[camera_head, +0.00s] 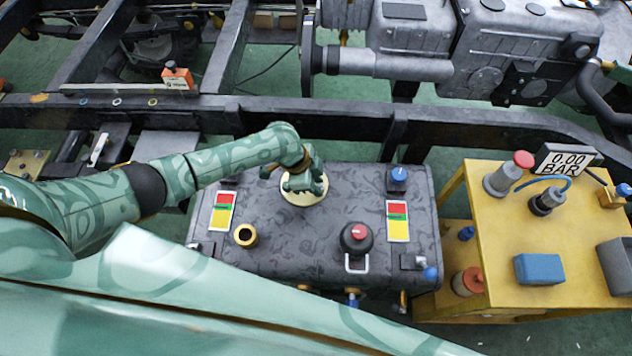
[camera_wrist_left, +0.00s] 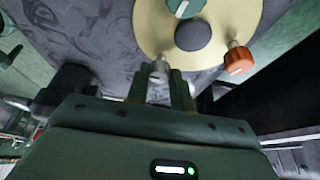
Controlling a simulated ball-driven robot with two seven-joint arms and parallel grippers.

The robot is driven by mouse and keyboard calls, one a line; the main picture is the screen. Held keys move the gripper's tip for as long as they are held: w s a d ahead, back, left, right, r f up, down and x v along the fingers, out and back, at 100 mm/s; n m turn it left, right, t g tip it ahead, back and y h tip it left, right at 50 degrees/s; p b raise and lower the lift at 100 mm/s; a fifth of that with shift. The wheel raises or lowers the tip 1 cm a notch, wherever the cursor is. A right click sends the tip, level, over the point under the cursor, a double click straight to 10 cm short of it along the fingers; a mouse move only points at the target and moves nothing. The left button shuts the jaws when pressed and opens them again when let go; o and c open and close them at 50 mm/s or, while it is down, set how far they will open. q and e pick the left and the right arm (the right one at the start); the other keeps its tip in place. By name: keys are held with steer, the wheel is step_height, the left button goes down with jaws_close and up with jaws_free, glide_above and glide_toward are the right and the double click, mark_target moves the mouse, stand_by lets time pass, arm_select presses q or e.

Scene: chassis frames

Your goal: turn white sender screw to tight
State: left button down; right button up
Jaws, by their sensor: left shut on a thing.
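The round cream sender plate (camera_head: 304,201) sits on top of the dark grey tank (camera_head: 280,255), and my left gripper (camera_head: 303,184) is over it from above. In the left wrist view the plate (camera_wrist_left: 152,32) carries a dark round cap (camera_wrist_left: 193,35), a green knob with a white mark (camera_wrist_left: 183,8) and an orange knob (camera_wrist_left: 238,60). A small whitish screw (camera_wrist_left: 160,67) stands at the plate's near edge. My left gripper (camera_wrist_left: 161,80) is shut on this screw. The fingers partly hide it, so its turn position cannot be told. My right gripper is not in view.
The tank top also bears a black cap with a red centre (camera_head: 356,237), a brass neck (camera_head: 245,235) and a blue knob (camera_head: 398,175). A yellow bench (camera_head: 520,225) with a gauge reading 0.00 BAR (camera_head: 566,160) stands right. Chassis rails (camera_head: 340,121) run behind.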

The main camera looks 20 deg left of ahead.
arm_select(q)
steer(key=c, duration=1.2)
jaws_free()
steer(key=p+v, duration=0.6)
steer(key=v, duration=1)
steer(key=shift+p, duration=0.4)
steer(key=shift+r, duration=0.15)
